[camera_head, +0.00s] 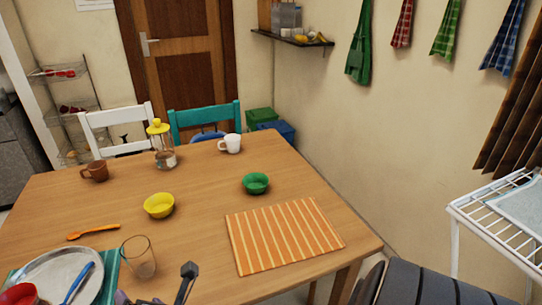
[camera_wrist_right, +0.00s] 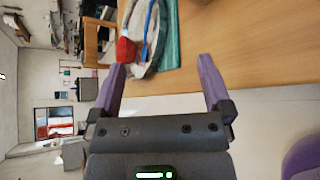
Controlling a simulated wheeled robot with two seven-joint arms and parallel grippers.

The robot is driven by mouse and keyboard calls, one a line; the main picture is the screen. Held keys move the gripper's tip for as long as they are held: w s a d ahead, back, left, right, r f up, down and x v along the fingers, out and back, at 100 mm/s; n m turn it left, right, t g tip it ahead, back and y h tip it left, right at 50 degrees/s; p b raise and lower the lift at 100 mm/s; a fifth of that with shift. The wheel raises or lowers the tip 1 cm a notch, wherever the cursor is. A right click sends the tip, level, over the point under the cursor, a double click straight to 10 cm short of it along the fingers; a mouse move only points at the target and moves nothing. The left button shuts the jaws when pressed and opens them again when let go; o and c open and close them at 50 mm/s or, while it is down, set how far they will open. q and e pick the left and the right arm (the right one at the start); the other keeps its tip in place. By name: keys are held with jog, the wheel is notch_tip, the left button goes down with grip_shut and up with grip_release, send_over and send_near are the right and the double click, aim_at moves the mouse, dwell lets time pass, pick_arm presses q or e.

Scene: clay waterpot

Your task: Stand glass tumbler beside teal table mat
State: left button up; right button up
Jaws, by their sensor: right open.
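The clear glass tumbler (camera_head: 139,258) stands upright on the wooden table at the near left in the head view. It is just right of the teal table mat (camera_head: 111,270), with its base off the mat. The mat is mostly covered by a metal plate and also shows in the right wrist view (camera_wrist_right: 172,42). My right gripper (camera_head: 155,292) is at the bottom edge of the head view, close to the tumbler on its near side and partly cut off. In the right wrist view its purple fingers (camera_wrist_right: 162,64) are apart with nothing between them. The tumbler cannot be made out there. My left gripper is not seen.
The metal plate (camera_head: 49,270) holds a red bowl (camera_head: 19,294) and a blue utensil (camera_head: 78,281). An orange spoon (camera_head: 93,232) and a yellow bowl (camera_head: 159,206) lie beyond. An orange striped mat (camera_head: 284,236) is at the right. Table between tumbler and striped mat is clear.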

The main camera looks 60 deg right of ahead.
jog(key=s+d+f+m+g+y, duration=0.15)
jog(key=s+f+m+g, duration=0.65)
jog(key=s+f+m, duration=0.95)
jog(key=s+d+f+m+g, duration=0.2)
jog(key=s+f, duration=0.4)
jog(key=s, duration=0.6)
jog(key=s+d+f+m+g, duration=0.1)
jog(key=s+d+f+g, duration=0.1)
jog(key=s+f, duration=0.5)
jog(key=s+g, duration=0.1)
jog(key=s, duration=0.4)
jog(key=shift+s+m+g, duration=0.25)
jog(key=shift+m+g, duration=0.1)
jog(key=shift+g, duration=0.05)
jog(key=shift+d+h, duration=0.1)
jog(key=shift+h, duration=0.15)
